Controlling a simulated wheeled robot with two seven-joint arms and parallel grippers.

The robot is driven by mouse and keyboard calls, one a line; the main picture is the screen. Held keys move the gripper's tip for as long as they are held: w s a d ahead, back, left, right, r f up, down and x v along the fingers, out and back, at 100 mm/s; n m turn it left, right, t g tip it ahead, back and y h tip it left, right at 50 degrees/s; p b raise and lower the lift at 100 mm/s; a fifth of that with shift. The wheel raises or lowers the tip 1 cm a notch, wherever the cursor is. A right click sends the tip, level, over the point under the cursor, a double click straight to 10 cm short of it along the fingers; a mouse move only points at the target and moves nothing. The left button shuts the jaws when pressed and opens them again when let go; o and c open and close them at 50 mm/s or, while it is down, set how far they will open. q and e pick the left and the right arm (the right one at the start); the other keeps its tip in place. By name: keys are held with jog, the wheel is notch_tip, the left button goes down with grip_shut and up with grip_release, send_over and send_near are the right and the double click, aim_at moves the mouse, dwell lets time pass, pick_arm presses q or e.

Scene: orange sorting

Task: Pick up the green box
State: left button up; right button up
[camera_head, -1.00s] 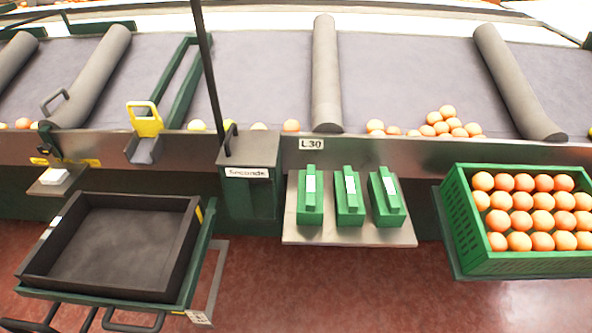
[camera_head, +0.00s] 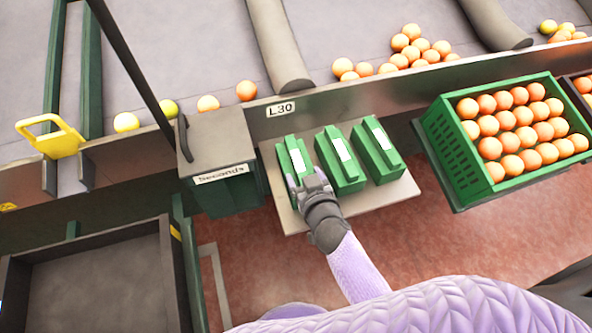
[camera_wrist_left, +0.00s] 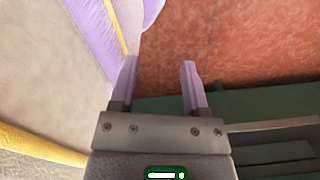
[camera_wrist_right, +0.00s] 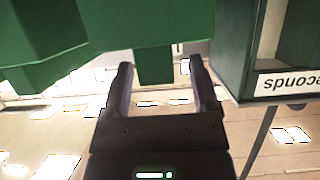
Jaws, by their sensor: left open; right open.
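Three green boxes with white labels sit side by side on a pale shelf (camera_head: 393,194): a left one (camera_head: 292,152), a middle one (camera_head: 336,158) and a right one (camera_head: 376,150). My right gripper (camera_head: 306,180) is open at the near end of the left box and hides part of it. In the right wrist view a green box part (camera_wrist_right: 155,67) shows between or just beyond the open fingers (camera_wrist_right: 160,82); contact cannot be told. My left gripper (camera_wrist_left: 157,80) is open and empty, outside the head view.
A grey-green "Seconds" bin (camera_head: 220,145) stands just left of the shelf. A green crate of oranges (camera_head: 455,165) is at the right, an empty black tray (camera_head: 90,285) at lower left. The conveyor edge (camera_head: 350,97) with loose oranges runs behind. Red floor lies in front.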

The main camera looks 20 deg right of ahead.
jog(key=shift+x, duration=1.05)
grip_shut()
